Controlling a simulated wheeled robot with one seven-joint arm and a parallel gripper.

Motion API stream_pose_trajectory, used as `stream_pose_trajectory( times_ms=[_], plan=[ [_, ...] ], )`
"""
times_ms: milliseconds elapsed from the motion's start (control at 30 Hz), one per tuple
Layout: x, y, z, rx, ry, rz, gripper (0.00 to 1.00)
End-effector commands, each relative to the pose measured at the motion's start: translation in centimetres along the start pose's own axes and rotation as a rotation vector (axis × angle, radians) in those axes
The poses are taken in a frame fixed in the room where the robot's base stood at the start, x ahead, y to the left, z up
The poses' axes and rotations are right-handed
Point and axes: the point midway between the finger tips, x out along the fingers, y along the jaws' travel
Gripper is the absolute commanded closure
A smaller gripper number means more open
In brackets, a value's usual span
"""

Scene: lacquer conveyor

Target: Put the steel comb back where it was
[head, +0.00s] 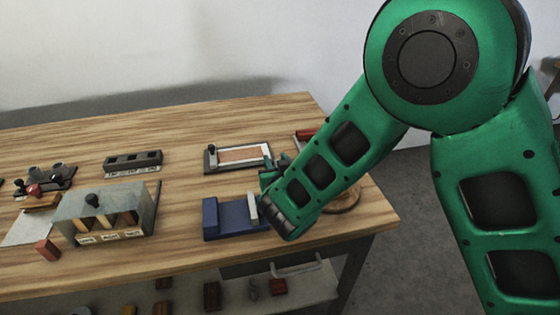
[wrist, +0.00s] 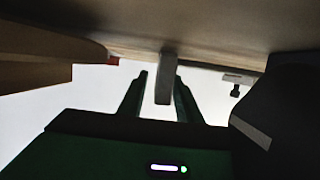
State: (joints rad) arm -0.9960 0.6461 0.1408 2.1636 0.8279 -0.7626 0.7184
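In the wrist view a grey upright bar (wrist: 165,75) stands between the two fingers of my gripper (wrist: 161,98). A gap shows on its left side, and the right finger looks close to it. The fingers are apart. I cannot tell whether this bar is the steel comb. In the head view my arm reaches over the right part of the table and its wrist hides most of my gripper (head: 270,171). It is beside a blue fixture (head: 222,213) with a pale upright piece (head: 252,207) at its right end. No comb teeth can be made out.
On the table (head: 190,107), a framed panel (head: 243,156) lies behind the blue fixture. A dark slotted rack (head: 133,161) and a grey compartment box (head: 72,222) with labels stand to the left. A round wooden disc (head: 345,201) is near the right edge. A lower shelf (head: 235,296) holds small items.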

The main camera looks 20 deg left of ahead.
Motion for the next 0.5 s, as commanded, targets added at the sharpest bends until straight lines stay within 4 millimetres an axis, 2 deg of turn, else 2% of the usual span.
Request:
stream_pose_trajectory(
  times_ms=[33,167,500],
  plan=[
    [-0.1,0.0,0.8,-0.001,-0.018,-0.002,0.69],
    [-0.8,-0.1,-0.1,-0.002,-0.018,-0.002,0.69],
    [-7.8,-0.2,-0.5,-0.004,-0.011,-0.004,0.69]
  ],
)
